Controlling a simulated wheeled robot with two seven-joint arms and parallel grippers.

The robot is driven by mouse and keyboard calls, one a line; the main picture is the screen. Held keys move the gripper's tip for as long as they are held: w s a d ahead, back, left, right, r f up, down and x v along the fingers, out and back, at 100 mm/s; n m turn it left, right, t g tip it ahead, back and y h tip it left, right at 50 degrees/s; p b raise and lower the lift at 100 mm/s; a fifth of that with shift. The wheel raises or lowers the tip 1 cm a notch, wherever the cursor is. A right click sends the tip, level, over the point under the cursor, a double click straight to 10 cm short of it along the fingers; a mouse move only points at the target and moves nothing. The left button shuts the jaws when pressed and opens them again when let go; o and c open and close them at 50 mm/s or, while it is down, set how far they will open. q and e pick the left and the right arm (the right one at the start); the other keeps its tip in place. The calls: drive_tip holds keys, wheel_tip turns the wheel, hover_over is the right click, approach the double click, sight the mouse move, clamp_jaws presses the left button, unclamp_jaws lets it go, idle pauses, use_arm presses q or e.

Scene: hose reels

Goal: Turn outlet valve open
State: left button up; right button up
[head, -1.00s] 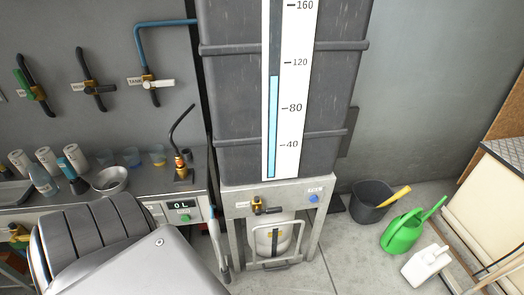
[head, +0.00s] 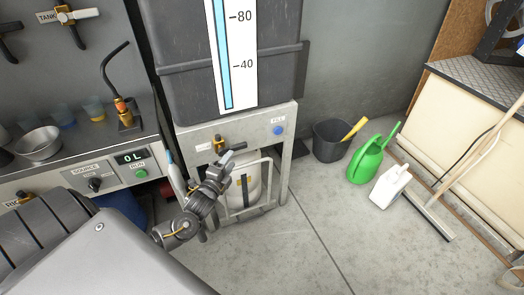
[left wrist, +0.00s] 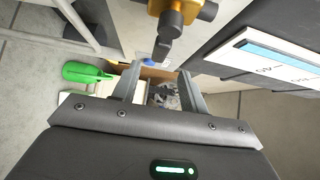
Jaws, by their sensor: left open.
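The outlet valve (head: 221,145) is a brass body with a black lever, on the front of the grey stand under the tank. The small label beside it is too small to read. In the head view the lever lies roughly level, pointing right. My left gripper (head: 222,166) is just below and in front of the valve, apart from it. In the left wrist view the brass valve and black lever (left wrist: 172,40) are at the top, beyond the open, empty fingers (left wrist: 160,82). My right gripper is not in view.
The dark tank (head: 180,90) with its level gauge (head: 236,60) stands above. A blue FILL button (head: 278,131) is to the right of the valve. A white canister (head: 243,185) is under the stand. A bucket (head: 333,141), green watering can (head: 366,164) and white jug (head: 389,187) stand right.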

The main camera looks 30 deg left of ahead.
sight(241, 143)
use_arm(q)
drive_tip(key=w, duration=0.3)
drive_tip(key=w+a, duration=0.1)
drive_tip(key=w, duration=0.2)
drive_tip(key=w+a+b, duration=0.1)
drive_tip(key=w, duration=0.2)
drive_tip(key=shift+w, duration=0.2)
drive_tip(key=shift+w+a, duration=0.1)
drive_tip(key=shift+w, duration=0.4)
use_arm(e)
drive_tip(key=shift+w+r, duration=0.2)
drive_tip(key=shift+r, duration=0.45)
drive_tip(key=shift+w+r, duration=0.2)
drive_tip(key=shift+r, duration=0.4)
use_arm(q)
clamp_jaws()
